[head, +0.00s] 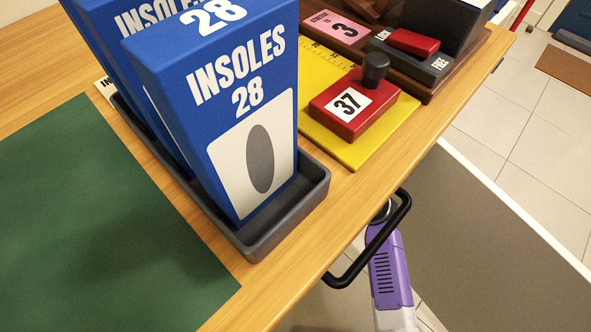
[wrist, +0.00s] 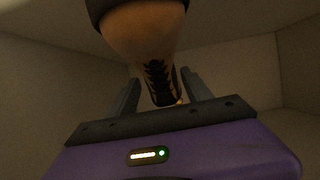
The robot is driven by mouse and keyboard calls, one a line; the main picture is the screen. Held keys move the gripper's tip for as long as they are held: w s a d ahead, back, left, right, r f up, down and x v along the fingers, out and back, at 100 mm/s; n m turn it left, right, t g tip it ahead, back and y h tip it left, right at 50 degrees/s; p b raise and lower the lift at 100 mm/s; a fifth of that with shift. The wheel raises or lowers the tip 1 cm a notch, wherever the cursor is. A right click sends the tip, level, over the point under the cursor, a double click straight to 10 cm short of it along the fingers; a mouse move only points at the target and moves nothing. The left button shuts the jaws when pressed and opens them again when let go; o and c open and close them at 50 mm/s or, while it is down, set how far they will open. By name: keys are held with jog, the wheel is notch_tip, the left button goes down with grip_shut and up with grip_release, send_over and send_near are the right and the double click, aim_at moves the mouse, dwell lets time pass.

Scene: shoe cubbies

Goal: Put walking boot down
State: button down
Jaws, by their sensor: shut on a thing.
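The walking boot (wrist: 140,35) shows in the wrist view as a tan-brown boot with dark laces and a dark part at the top edge of the picture. My gripper (wrist: 160,76) has one finger on each side of the boot's laced part and is shut on it. The boot's far end is cut off by the frame, and its underside is hidden. I cannot tell whether it touches a surface. In the head view the boot and my gripper's fingers are out of sight; only a purple part of my arm shows below the counter edge.
Dim, plain walls surround the boot in the wrist view, with a corner (wrist: 277,60) at the right. In the head view, a wooden counter (head: 60,55) holds a green mat (head: 80,220), blue insole boxes (head: 215,100) in a grey tray (head: 285,215), and a red block marked 37 (head: 340,120). A black handle (head: 395,225) juts out from its edge.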

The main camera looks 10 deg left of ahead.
jog(key=shift+w+a+f, duration=0.15)
jog(key=shift+f, duration=0.15)
jog(key=shift+c, duration=2.2)
grip_release()
jog(key=p+v, duration=0.3)
jog(key=v, duration=0.9)
